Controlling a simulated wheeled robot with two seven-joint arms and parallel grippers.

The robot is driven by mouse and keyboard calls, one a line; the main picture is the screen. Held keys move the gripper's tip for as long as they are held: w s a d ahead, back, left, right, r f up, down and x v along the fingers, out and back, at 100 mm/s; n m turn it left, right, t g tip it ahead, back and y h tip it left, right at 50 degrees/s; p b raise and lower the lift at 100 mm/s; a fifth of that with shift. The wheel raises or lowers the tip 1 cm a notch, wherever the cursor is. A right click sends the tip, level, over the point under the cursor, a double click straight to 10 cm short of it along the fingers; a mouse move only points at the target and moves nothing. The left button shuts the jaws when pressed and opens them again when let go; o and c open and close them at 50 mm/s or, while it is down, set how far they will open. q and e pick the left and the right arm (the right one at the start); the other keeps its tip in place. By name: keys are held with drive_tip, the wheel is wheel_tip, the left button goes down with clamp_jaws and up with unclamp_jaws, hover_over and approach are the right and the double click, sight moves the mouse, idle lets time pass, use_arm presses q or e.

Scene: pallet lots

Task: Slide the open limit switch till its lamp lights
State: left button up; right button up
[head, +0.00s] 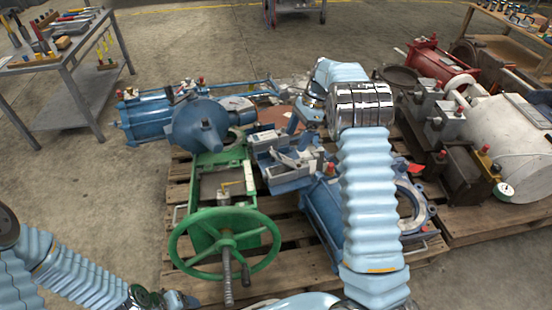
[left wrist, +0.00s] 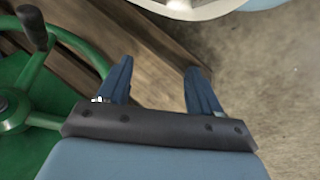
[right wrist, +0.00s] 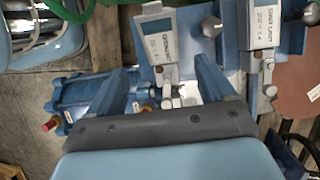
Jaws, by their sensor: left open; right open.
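In the right wrist view, a grey limit switch (right wrist: 157,44) carries a white label that seems to start with "OPEN". A second switch (right wrist: 262,38) with a similar label is to its right. Both sit on a blue bracket (right wrist: 190,40); in the head view, the bracket's switches (head: 290,165) stand behind the green handwheel. My right gripper (right wrist: 162,78) is open, its fingertips on either side of the first switch's lower end; contact cannot be told. I cannot make out a lit lamp. My left gripper (left wrist: 157,72) is open and empty, over the pallet boards.
Blue cylinders (head: 150,118) lie at the back left. A pallet (head: 285,255) carries it all. A second pallet at right holds red and white machinery (head: 505,130). A steel table (head: 75,60) is far left.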

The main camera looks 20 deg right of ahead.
sight(281, 168)
drive_tip(key=b+x, duration=0.2)
drive_tip(key=x, duration=1.1)
drive_tip(key=shift+a+f, duration=0.1)
drive_tip(key=shift+f, duration=0.25)
drive_tip(key=shift+c, duration=0.5)
drive_tip(key=c, duration=1.3)
drive_tip(key=shift+w+r, duration=0.15)
drive_tip(key=shift+r, duration=0.05)
drive_tip(key=shift+w+p, duration=0.25)
drive_tip(key=shift+p, duration=0.2)
drive_tip(key=shift+w+f, duration=0.1)
drive_tip(key=shift+f, duration=0.15)
drive_tip(key=o, duration=1.4)
drive_tip(key=shift+r, duration=0.1)
